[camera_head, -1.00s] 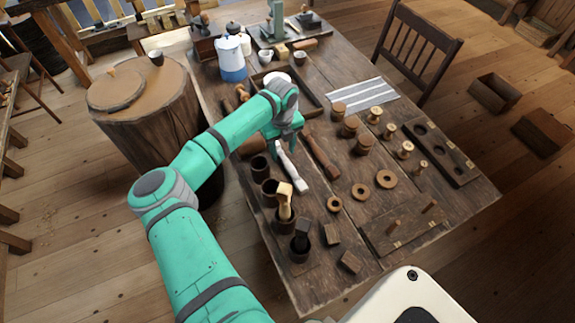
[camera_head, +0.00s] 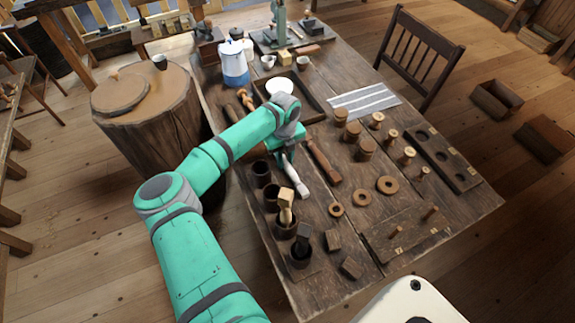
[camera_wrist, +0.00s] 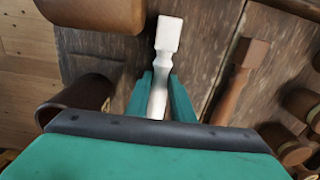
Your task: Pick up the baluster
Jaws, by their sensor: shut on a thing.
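The white baluster (camera_head: 298,179) is a pale turned piece with a square end, over the middle of the workbench in the head view. My gripper (camera_head: 286,153) is shut on it from above. In the wrist view the baluster (camera_wrist: 168,36) runs between the two green fingers (camera_wrist: 161,88), its square end sticking out beyond them. I cannot tell whether it is clear of the bench top. A dark brown baluster-like piece (camera_head: 323,160) lies just to its right, apart from it; it also shows in the wrist view (camera_wrist: 240,72).
Dark cups (camera_head: 261,172) stand along the bench's left edge, some holding tools. Wooden rings (camera_head: 362,195), spools (camera_head: 365,149) and a slotted board (camera_head: 443,158) lie to the right. A tray with a white bowl (camera_head: 280,86) and a blue-white jug (camera_head: 234,66) are behind.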

